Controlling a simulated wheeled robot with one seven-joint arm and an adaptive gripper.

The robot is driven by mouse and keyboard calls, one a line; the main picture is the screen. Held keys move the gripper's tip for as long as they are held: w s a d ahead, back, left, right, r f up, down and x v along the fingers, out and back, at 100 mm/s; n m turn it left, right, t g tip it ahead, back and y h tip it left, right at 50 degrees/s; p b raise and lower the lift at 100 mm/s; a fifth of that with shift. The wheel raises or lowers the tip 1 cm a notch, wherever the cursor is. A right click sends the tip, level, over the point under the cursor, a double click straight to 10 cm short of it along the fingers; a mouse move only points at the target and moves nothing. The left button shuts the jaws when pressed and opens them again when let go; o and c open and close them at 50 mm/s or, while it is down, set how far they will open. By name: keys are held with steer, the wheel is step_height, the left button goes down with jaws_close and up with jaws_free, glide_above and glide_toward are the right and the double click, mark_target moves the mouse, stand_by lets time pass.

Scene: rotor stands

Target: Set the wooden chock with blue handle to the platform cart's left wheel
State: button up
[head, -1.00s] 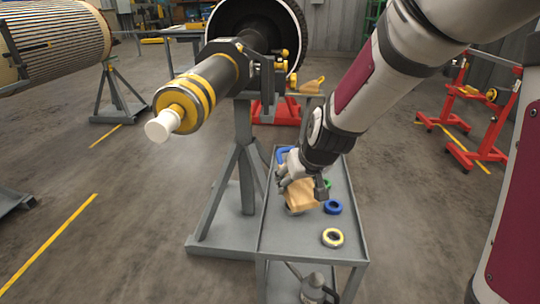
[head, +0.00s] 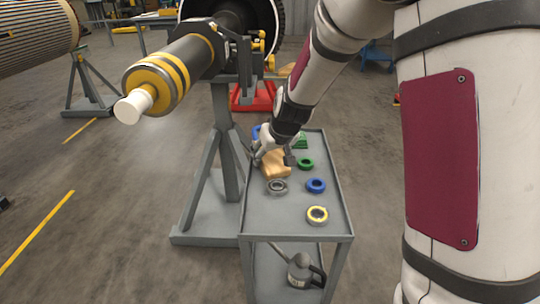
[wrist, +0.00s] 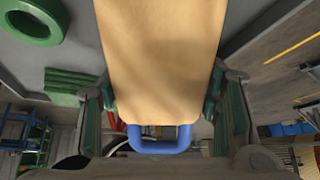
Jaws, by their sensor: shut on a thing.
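The wooden chock (head: 276,166) is a pale wood block over the upper part of the grey cart's top. In the wrist view the chock (wrist: 160,50) fills the upper middle, with its blue handle (wrist: 160,148) at the near end. My gripper (head: 272,152) is shut on the chock. In the wrist view the fingers of my gripper (wrist: 160,105) press on both its sides. I cannot tell how high the chock is above the top. I cannot make out a platform cart or its left wheel.
A grey stand (head: 225,150) bearing a shaft is close left. Open floor lies further left.

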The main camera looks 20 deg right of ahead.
steer(key=shift+f, duration=0.1)
steer(key=o, duration=1.6)
steer(key=shift+c, duration=0.2)
steer(key=shift+s+r, duration=0.15)
steer(key=shift+r, duration=0.4)
steer(key=p+v, duration=0.3)
steer(key=v, duration=0.8)
steer(key=shift+s, duration=0.15)
